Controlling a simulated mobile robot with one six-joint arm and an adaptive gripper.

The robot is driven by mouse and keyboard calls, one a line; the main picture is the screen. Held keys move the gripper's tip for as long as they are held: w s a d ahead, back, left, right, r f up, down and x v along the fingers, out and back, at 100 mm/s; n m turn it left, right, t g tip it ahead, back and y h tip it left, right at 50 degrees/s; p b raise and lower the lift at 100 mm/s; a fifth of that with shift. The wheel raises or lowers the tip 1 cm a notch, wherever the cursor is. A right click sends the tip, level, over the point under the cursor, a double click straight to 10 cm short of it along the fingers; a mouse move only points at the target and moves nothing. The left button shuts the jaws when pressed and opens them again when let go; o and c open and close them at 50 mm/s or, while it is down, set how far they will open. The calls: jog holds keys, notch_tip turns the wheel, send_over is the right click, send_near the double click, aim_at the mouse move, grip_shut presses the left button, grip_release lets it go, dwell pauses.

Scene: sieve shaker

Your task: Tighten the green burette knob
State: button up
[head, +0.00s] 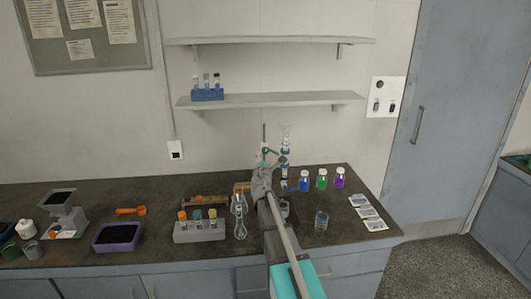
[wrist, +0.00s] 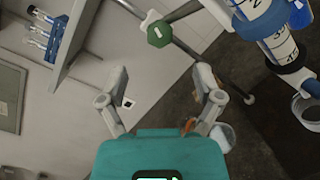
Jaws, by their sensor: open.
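The green knob (wrist: 160,33) shows in the wrist view as a faceted green piece with a pale mark, on a metal clamp rod. It also shows small in the head view (head: 267,151), beside the burette. The burette (wrist: 270,28), a clear tube with blue bands and a number scale, is at upper right in the wrist view; in the head view it stands upright (head: 285,150). My gripper (wrist: 162,76) is open and empty. Its two fingers point toward the knob, which lies beyond the fingertips, apart from them. In the head view my arm hides most of the gripper.
A conical flask (head: 240,218) and a rack of orange- and green-topped tubes (head: 199,232) stand left of my arm. Wall shelves (head: 270,99) hang above, one holding a blue tube rack (head: 207,95).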

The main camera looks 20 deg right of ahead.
aim_at(266, 151)
jog(key=x, duration=0.8)
jog(key=c, duration=1.2)
jog(key=shift+o, duration=0.2)
jog(key=shift+m, duration=0.4)
jog(key=shift+r+m+p, duration=0.1)
jog(key=shift+m+p, duration=0.5)
jog(key=shift+m, duration=0.6)
jog(key=m+y+p, duration=0.1)
jog(key=m, duration=0.2)
jog(key=shift+d+g, duration=0.1)
jog(key=shift+g, duration=0.3)
jog(key=m+y+p, duration=0.1)
jog(key=m, duration=0.4)
jog(key=shift+m, duration=0.3)
jog(key=shift+y, duration=0.4)
